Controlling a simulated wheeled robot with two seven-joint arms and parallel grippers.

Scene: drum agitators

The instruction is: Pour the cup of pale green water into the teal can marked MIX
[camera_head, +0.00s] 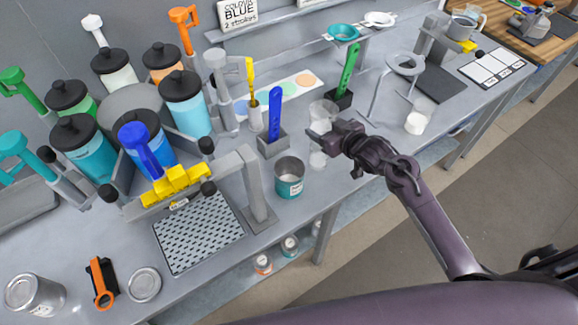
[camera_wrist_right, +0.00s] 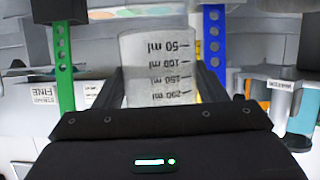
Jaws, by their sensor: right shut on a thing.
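My right gripper (camera_head: 331,138) is shut on a clear graduated cup (camera_head: 322,111), with its fingers on either side. The wrist view shows the cup (camera_wrist_right: 158,70) up close, its ml marks upside down like the other labels there. The cup looks upright; I cannot make out the water's colour or level. The open teal can (camera_head: 289,178) stands on the bench left of and nearer than the gripper, apart from the cup. Its inside looks grey, and its marking is too small to read. My left gripper is in neither view.
A grey post (camera_head: 254,190) stands left of the can, beside a perforated tray (camera_head: 198,232). A small clear vessel (camera_head: 318,159) is below the gripper. Bottles crowd the left.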

